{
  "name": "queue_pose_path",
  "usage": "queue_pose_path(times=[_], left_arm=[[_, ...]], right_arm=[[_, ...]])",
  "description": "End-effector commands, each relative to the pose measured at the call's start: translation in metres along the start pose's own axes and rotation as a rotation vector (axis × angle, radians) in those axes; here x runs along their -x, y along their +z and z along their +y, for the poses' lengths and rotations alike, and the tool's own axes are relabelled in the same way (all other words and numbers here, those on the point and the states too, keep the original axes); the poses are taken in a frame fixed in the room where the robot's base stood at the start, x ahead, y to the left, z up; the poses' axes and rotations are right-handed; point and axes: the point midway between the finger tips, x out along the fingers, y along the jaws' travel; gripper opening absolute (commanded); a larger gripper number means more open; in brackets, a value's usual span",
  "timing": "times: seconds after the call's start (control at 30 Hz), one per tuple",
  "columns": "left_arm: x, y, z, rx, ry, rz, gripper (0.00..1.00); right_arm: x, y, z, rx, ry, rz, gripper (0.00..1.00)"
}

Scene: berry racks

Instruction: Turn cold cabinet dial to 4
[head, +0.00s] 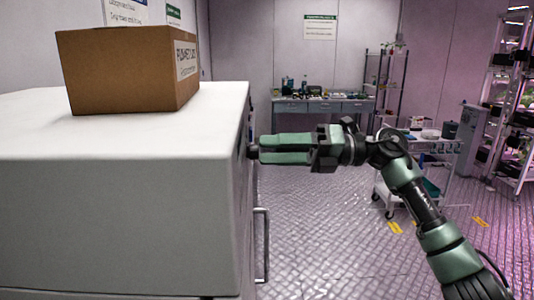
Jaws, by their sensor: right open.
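The white cold cabinet (110,210) fills the left of the head view, seen from its side, with its front face turned to the right and nearly edge-on. A dark round knob (253,151), which looks like the dial, stands out from that front face near the top. My right gripper (263,149) points left at the knob, with its green fingers level and open. Its fingertips are at or very close to the knob; I cannot tell whether they touch it. The dial's numbers and pointer are hidden at this angle. My left gripper is not in view.
A brown cardboard box (120,70) sits on top of the cabinet. A vertical metal handle (262,245) sticks out from the cabinet front below the knob. A white trolley (425,146) stands behind my right arm. A workbench (322,108) is at the back wall. Open floor lies between.

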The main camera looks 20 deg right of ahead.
Motion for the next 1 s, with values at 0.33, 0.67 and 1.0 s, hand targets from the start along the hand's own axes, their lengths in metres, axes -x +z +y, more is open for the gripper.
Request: queue_pose_path(times=[0.33,0.67,1.0], left_arm=[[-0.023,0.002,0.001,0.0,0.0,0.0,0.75],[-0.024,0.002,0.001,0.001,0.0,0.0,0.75],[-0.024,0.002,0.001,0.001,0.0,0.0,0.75]], right_arm=[[0.056,-0.001,-0.003,0.001,-0.002,-0.004,0.48],[0.064,0.0,0.0,0.001,0.0,-0.003,0.48],[0.061,0.001,-0.01,-0.031,0.016,-0.02,0.48]])
